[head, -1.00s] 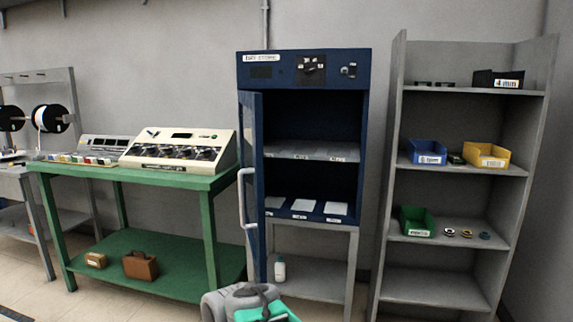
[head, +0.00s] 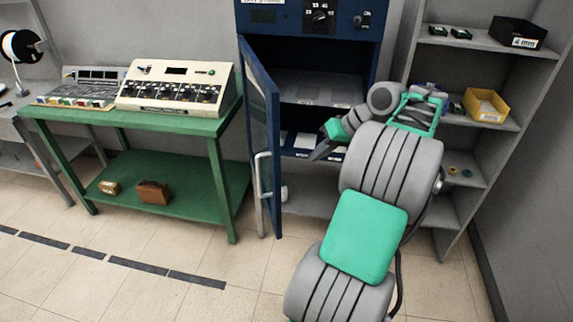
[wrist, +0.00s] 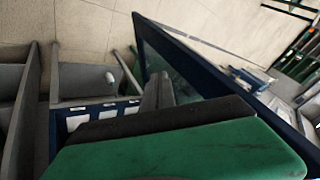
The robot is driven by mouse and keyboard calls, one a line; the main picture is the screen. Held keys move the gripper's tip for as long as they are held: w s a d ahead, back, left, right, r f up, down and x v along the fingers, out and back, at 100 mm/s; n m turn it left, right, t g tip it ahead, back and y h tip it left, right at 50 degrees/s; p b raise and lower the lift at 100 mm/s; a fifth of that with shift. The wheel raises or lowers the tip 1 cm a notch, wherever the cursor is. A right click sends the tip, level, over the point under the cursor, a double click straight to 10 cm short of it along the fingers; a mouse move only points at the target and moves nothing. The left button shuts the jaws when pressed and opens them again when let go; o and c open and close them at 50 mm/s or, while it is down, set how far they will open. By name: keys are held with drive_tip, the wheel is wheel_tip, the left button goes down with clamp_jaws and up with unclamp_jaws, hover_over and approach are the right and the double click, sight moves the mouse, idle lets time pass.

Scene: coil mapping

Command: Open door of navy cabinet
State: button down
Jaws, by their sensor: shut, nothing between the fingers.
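The navy cabinet (head: 311,53) stands on a grey stand against the wall. The door also shows in the wrist view (wrist: 190,62). My gripper (head: 318,155) is shut and empty, in front of the cabinet opening, on the inner side of the door. In the wrist view the dark fingers (wrist: 160,90) point between the door and the shelves. I cannot tell whether they touch the door.
A green table (head: 130,122) with a cream control box (head: 175,87) stands left of the door. A grey shelf unit (head: 480,140) with bins, including a yellow bin (head: 485,105), stands right, partly behind my arm. The floor at front left is clear.

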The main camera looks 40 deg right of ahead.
drive_tip(key=w+a+f, duration=0.5)
drive_tip(key=shift+w+a+f+b, duration=0.2)
drive_tip(key=shift+a+f+b, duration=0.05)
drive_tip(key=shift+b, duration=0.2)
